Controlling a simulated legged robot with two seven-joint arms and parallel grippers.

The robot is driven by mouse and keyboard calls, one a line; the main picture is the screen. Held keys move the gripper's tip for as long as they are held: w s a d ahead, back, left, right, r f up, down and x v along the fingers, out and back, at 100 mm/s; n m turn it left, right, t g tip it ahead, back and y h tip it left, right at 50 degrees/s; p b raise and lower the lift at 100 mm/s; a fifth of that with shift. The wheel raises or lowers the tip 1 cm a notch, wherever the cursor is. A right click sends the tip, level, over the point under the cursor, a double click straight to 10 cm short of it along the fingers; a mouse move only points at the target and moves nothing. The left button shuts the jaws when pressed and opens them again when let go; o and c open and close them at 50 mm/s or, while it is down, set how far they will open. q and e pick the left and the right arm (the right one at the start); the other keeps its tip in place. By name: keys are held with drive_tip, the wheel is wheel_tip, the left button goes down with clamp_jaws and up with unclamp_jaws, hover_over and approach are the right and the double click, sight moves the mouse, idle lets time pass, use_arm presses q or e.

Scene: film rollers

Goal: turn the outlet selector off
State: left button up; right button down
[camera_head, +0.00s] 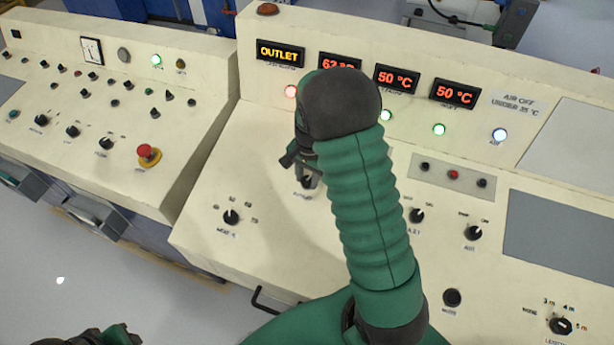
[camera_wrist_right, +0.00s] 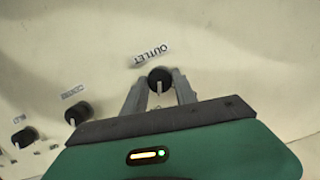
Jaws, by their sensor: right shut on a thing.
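The outlet selector is a small black knob (camera_wrist_right: 160,80) under a printed OUTLET label (camera_wrist_right: 151,55) in the right wrist view. A pale pointer mark on the knob points toward my gripper's body. My right gripper (camera_wrist_right: 158,88) has a grey finger on each side of the knob and is shut on it. In the head view the right gripper (camera_head: 304,172) reaches down to the desk panel, and my green arm hides much of this area. A piece of my left arm shows at the bottom left edge; its fingers cannot be made out.
A yellow OUTLET display (camera_head: 280,53) and red displays line the upright panel. Other black knobs (camera_head: 231,216) sit close around, and two more (camera_wrist_right: 78,113) show left of the gripper in the wrist view. A red emergency button (camera_head: 149,153) stands on the left console.

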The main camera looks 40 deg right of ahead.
drive_tip(key=n+g+p, duration=0.1)
drive_tip(key=n+p, duration=0.1)
drive_tip(key=n, duration=0.3)
drive_tip(key=shift+w+r, duration=0.1)
drive_tip(key=shift+w, duration=0.05)
drive_tip(key=n+h+p, duration=0.1)
drive_tip(key=n+p, duration=0.1)
drive_tip(key=n, duration=0.3)
drive_tip(key=shift+w+a+g, duration=0.1)
drive_tip(key=shift+a+g, duration=0.05)
drive_tip(key=shift+g, duration=0.15)
drive_tip(key=shift+n, duration=0.3)
drive_tip(key=c, duration=1.3)
unclamp_jaws()
drive_tip(key=shift+c, duration=0.2)
drive_tip(key=o, duration=0.3)
drive_tip(key=shift+w+f+h, duration=0.15)
drive_tip(key=shift+f+h, duration=0.1)
drive_tip(key=shift+h, duration=0.05)
drive_tip(key=shift+o, duration=0.2)
drive_tip(key=shift+r, duration=0.1)
drive_tip(key=shift+r, duration=0.25)
wheel_tip(320, 180, up, 16)
drive_tip(key=w+a+b, duration=0.1)
drive_tip(key=a, duration=0.1)
drive_tip(key=shift+w, duration=0.35)
